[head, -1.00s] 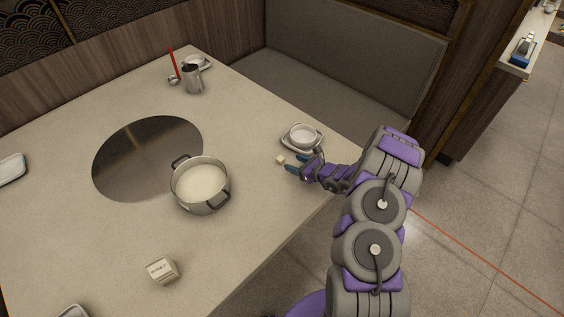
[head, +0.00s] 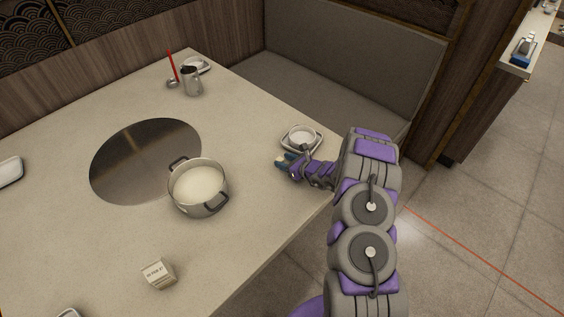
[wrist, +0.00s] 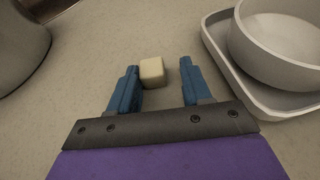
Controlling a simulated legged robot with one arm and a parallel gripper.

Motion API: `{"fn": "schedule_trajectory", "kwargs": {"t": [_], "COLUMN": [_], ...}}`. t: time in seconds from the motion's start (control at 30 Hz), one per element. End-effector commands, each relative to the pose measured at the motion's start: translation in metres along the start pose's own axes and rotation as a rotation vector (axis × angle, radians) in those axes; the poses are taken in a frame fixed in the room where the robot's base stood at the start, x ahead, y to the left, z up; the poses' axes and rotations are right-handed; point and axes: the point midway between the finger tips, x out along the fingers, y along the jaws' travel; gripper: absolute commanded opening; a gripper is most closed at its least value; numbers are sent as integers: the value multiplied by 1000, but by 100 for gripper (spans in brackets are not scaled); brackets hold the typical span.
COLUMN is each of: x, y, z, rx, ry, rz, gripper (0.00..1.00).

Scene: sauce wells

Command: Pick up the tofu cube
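The tofu cube (wrist: 152,71) is a small cream block on the table in the wrist view. It sits at the tips of my gripper (wrist: 159,82), nearer the left blue finger and apart from the right one. The two fingers are spread with bare table between them, so the gripper is open. In the head view my gripper (head: 281,162) is low over the table's right side, by a bowl. The cube is hardly distinguishable there beside the fingertips.
A white bowl (head: 301,136) on a square tray (head: 288,147) stands close to my gripper; both show on the right in the wrist view. A pot (head: 198,187) of pale liquid stands to the left. A small labelled box (head: 159,274) sits near the front.

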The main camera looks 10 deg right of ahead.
Motion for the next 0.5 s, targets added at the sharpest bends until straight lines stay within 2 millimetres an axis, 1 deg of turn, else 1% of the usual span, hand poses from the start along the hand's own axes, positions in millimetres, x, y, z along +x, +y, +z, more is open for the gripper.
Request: {"fn": "schedule_trajectory", "kwargs": {"t": [0.03,0.07,0.43,0.5], "x": [2,3,0,0], "y": [5,6,2,1], "z": [-1,-1,-2,-2], "rx": [-2,-3,1,1], "ry": [4,4,0,0], "rz": [9,9,11,11], "gripper": [39,36,1,0]}}
